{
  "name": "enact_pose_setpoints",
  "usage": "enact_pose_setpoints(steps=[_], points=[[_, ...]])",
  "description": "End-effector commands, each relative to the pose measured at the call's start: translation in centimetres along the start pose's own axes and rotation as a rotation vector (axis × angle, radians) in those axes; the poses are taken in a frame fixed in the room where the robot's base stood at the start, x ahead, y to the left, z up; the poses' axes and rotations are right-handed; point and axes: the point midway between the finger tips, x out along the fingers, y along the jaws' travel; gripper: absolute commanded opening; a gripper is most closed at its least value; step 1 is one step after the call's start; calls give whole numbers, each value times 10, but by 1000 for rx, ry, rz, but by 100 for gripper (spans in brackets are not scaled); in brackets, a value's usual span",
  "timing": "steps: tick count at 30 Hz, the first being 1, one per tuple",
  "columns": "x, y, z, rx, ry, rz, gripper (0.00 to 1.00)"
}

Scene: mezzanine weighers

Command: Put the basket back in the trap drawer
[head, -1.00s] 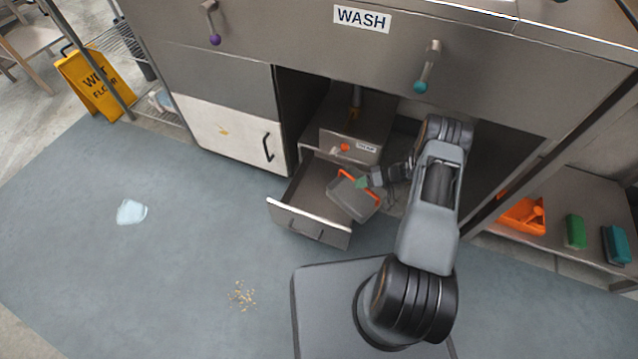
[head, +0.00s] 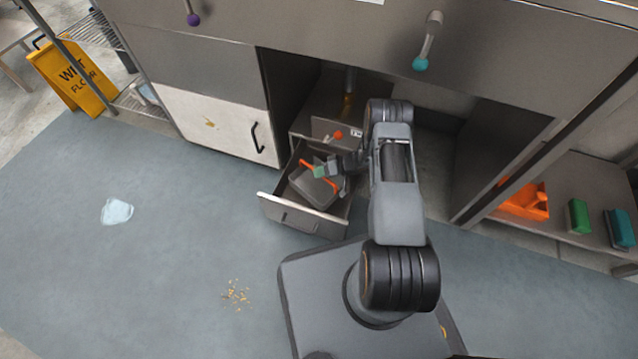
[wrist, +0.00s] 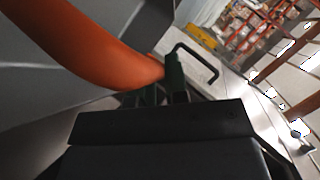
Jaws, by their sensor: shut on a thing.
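The basket (head: 316,190) is a grey mesh tray with an orange handle (head: 310,165). In the head view it is in or just over the open trap drawer (head: 300,219), somewhat tilted; I cannot tell whether it touches the drawer floor. My gripper (head: 321,171) is shut on the orange handle, above the drawer. In the wrist view the handle (wrist: 95,45) runs large across the upper left into the green-tipped fingers (wrist: 174,75). Part of the basket's right side is hidden by my gripper.
The trap box (head: 338,130) with an orange knob stands behind the drawer under the sink. A white cabinet door (head: 215,130) is at left. Crumbs (head: 237,293) and a clear puddle (head: 117,211) lie on the floor. An orange dustpan (head: 527,201) sits on the right shelf.

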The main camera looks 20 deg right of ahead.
Motion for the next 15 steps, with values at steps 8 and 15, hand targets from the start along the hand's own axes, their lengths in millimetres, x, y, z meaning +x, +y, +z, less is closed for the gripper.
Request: enact_pose_setpoints(steps=[8,15], points=[[7,10,7,1,1,0,0],[23,37,24,2,5,2,0]])
